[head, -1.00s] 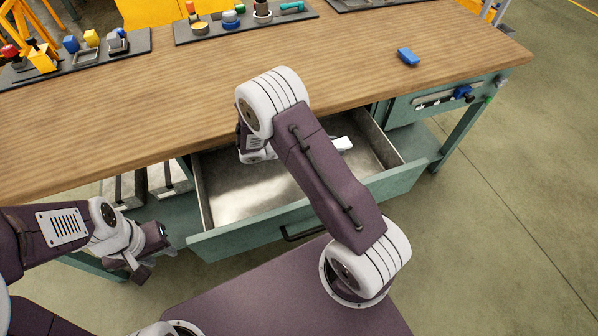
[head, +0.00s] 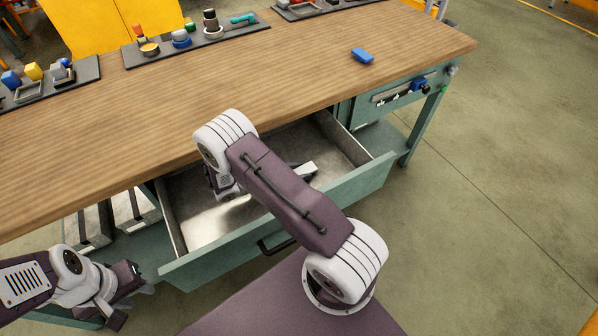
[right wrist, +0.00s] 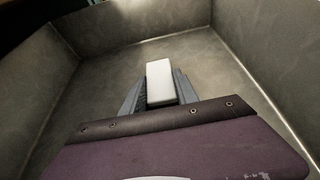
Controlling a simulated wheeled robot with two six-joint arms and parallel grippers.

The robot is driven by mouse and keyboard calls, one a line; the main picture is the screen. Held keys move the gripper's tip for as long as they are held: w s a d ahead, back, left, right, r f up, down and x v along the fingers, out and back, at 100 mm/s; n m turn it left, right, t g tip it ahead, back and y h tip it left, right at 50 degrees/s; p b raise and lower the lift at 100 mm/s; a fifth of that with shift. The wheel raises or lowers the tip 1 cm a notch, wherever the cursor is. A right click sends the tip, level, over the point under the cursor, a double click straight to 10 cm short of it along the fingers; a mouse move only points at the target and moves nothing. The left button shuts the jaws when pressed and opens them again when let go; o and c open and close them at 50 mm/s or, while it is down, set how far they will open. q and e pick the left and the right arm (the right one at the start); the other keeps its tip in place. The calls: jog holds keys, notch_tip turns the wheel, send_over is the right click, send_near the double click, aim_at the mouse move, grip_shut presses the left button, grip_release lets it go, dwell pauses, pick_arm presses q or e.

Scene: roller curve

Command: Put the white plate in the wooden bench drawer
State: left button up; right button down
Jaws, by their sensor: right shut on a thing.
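The white plate (right wrist: 160,82) is a small oblong block between the two grey fingers of my right gripper (right wrist: 159,92), which is shut on it. In the head view the plate (head: 307,170) shows just past my right forearm, inside the outline of the open drawer. The wooden bench drawer (head: 330,202) is pulled out, with grey metal inside and a green front. In the right wrist view the drawer's walls (right wrist: 245,75) surround the plate, and its floor looks bare. My left gripper (head: 133,290) hangs left of the drawer, away from the plate; its jaw opening is unclear.
The wooden bench top (head: 300,75) overhangs the drawer's back. A blue block (head: 362,55) lies on it at the right. Dark trays (head: 195,42) with several small parts stand along the back. Grey bins (head: 132,209) sit under the bench, left of the drawer. The floor at right is clear.

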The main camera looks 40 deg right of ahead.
jog(key=c, duration=0.9)
grip_release()
jog(key=shift+f, duration=0.1)
jog(key=p+v, duration=0.1)
jog(key=v, duration=1.1)
